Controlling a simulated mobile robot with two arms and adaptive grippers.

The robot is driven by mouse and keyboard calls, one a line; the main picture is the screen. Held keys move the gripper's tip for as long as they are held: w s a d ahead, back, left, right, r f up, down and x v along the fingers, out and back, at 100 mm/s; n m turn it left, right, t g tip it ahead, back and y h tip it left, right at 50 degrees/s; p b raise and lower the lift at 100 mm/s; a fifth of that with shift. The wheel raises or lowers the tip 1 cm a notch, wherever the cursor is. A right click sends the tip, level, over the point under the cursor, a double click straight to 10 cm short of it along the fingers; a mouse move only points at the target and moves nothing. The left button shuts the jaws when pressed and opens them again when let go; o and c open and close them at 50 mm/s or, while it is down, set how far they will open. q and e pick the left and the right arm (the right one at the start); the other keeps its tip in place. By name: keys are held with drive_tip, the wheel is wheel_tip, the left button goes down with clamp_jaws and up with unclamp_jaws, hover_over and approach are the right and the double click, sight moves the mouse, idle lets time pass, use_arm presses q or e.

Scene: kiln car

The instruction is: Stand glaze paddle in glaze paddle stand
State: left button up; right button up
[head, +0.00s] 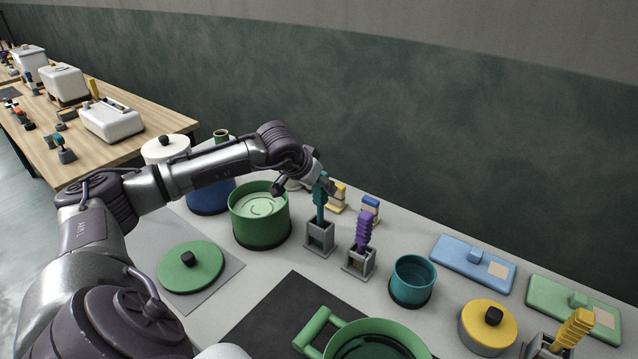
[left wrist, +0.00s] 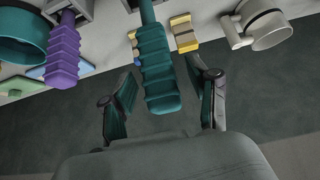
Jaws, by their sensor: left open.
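A teal-handled paddle (head: 320,207) stands upright in a grey stand (head: 320,239) on the light worktop. My left gripper (head: 314,177) is at the top of this handle. In the left wrist view the teal handle (left wrist: 158,75) lies between the spread fingers of the left gripper (left wrist: 160,108), with a visible gap to each finger. A purple-handled paddle (head: 363,232) stands in a second grey stand (head: 358,264), just right of the first. A yellow-handled paddle (head: 572,329) is in another stand (head: 540,345) at the lower right. My right gripper is not in view.
A green pot (head: 259,222) stands left of the teal paddle; a teal pot (head: 411,283) stands right of the purple one. Small yellow (head: 337,198) and blue-topped (head: 370,208) items sit behind. A dark mat (head: 275,318) lies in front, partly clear.

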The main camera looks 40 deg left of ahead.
use_arm(q)
drive_tip(key=shift+s+r, duration=0.1)
drive_tip(key=shift+r, duration=0.05)
drive_tip(key=v, duration=0.7)
drive_tip(key=shift+s+r, duration=0.25)
idle(1.1)
drive_tip(key=v, duration=1.2)
drive_tip(key=shift+d, duration=0.1)
idle(0.7)
